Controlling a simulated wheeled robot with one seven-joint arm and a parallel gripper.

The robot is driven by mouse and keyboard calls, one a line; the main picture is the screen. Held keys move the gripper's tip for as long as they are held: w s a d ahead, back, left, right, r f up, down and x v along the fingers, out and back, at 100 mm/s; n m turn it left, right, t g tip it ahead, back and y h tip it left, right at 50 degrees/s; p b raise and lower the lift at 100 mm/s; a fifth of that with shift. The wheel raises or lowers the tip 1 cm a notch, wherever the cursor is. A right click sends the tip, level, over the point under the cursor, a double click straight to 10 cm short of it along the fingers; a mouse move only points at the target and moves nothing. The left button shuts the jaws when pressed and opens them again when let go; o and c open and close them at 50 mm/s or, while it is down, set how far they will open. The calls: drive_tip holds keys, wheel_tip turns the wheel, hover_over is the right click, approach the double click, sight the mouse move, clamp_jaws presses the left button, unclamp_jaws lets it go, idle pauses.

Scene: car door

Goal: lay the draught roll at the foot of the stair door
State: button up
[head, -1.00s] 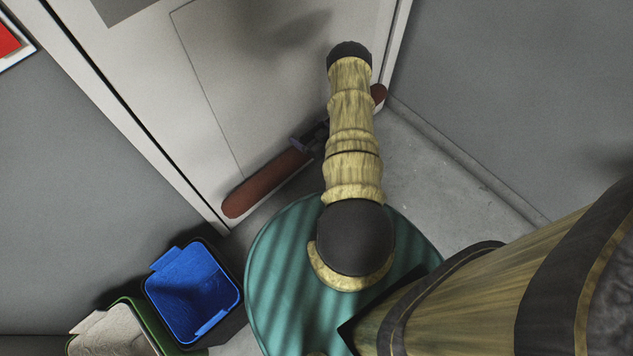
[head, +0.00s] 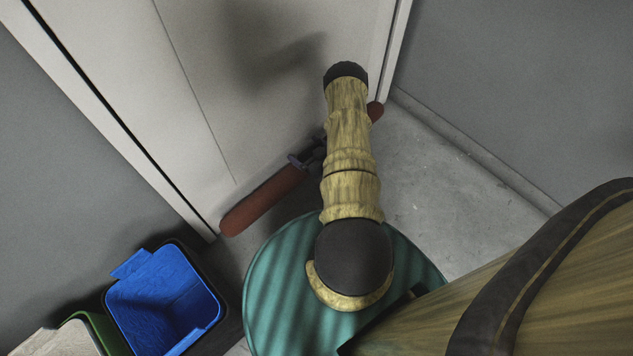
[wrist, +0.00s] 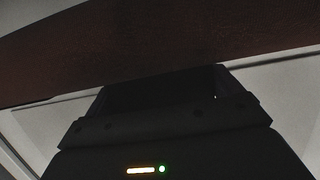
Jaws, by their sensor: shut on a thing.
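The draught roll (head: 262,203) is a long reddish-brown cylinder lying across the lower part of the pale stair door (head: 215,100). Its left end is near the door's left frame, and its right end (head: 376,110) shows past my arm near the right frame. My gripper (head: 312,158) is shut on the roll near its middle, partly hidden by my arm. In the wrist view the roll (wrist: 150,48) spans the whole picture just beyond my dark gripper (wrist: 160,90). I cannot tell whether the roll touches the floor or the door.
A blue bin (head: 165,300) stands at the lower left beside a green bin (head: 105,335) with pale contents. Grey walls flank the door. Bare concrete floor (head: 440,185) lies open to the right of my arm.

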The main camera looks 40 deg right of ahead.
drive_tip(key=shift+f, duration=0.2)
wheel_tip(320, 180, down, 6)
drive_tip(key=b, duration=0.4)
wheel_tip(320, 180, down, 4)
drive_tip(key=b, duration=0.2)
drive_tip(key=shift+b, duration=0.4)
drive_tip(key=shift+r, duration=0.1)
